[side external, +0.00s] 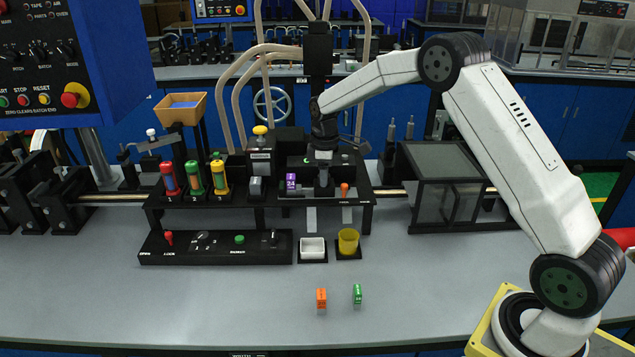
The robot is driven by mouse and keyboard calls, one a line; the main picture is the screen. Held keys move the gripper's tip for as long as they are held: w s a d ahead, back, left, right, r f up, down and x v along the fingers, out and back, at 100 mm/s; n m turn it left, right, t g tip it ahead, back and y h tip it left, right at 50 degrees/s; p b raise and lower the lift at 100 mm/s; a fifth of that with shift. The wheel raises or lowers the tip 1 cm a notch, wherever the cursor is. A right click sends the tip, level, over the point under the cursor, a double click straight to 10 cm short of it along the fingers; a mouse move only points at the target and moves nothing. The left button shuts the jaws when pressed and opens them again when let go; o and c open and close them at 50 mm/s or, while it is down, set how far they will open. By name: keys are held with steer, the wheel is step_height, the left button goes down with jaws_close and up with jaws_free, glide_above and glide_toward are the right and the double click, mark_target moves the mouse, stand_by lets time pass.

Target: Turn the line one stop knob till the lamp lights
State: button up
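My gripper (323,186) points straight down at the black station in the middle of the bench. It is between a purple block marked 24 (291,182) and an orange peg (344,189). Its fingers are dark and small against the black fixture, so I cannot tell whether they are open, shut or touching something. A small green mark or light (308,160) shows just left of the wrist. The low front panel carries a red lever (168,238), a black dial (203,238), a green button (239,239) and a black knob (271,237). No readable label identifies the line one stop knob.
Red, green and yellow cylinders (194,178) stand left in the rack. A white tray (312,249) and a yellow cup (348,241) sit in front. Orange (321,299) and green (357,293) blocks stand on the bench. A clear-sided box (440,187) is right. The front bench is mostly clear.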

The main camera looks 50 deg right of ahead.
jaws_close()
steer(key=shift+m, duration=0.4)
steer(key=m, duration=1.1)
stand_by(1.0)
steer(key=o, duration=1.1)
jaws_free()
steer(key=shift+c, duration=0.2)
